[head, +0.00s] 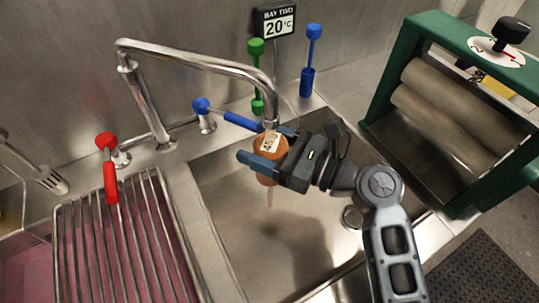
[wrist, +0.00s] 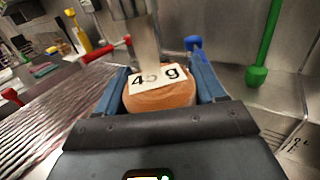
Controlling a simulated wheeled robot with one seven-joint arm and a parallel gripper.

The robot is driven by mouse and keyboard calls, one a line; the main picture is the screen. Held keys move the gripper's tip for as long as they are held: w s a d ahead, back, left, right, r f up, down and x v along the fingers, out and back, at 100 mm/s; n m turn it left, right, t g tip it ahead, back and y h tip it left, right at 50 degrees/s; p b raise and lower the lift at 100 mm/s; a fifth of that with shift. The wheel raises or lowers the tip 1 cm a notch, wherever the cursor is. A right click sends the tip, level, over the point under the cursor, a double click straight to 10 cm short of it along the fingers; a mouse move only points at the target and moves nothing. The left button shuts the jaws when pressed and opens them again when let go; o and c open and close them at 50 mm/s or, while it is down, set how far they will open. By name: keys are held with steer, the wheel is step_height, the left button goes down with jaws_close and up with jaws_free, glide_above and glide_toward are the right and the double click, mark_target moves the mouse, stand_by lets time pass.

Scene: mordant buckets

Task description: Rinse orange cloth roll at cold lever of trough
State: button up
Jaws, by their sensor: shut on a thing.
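My gripper (head: 268,148) is shut on the orange cloth roll (head: 267,172), one blue finger on each side. It holds the roll over the trough basin (head: 240,235), below the spout end (head: 270,118). A pale stream of water (wrist: 147,45) runs from the spout onto the roll's white label in the wrist view, and a faint trickle falls below the roll in the head view. The label reads about "45 g", its middle blurred by the stream. The blue cold lever (head: 228,118) points right, toward the spout. The red lever (head: 110,180) points to the front.
A wire rack (head: 125,225) over a pink bath lies left of the basin. A green-framed roller wringer (head: 440,100) stands at the right. Green (head: 256,75) and blue (head: 308,75) tools stand behind, near a "BAY TWO 20°C" display (head: 276,22).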

stand_by(0.4)
steer(key=shift+w+d, duration=0.3)
steer(key=shift+s+a, duration=0.15)
steer(key=shift+a, duration=0.05)
steer(key=shift+s+a, duration=0.2)
stand_by(0.3)
steer(key=shift+w+d, duration=0.1)
steer(key=shift+d, duration=0.05)
steer(key=shift+w+d, duration=0.25)
steer(key=shift+s+a, duration=0.1)
steer(key=shift+a, duration=0.05)
steer(key=shift+s+a, duration=0.25)
stand_by(0.4)
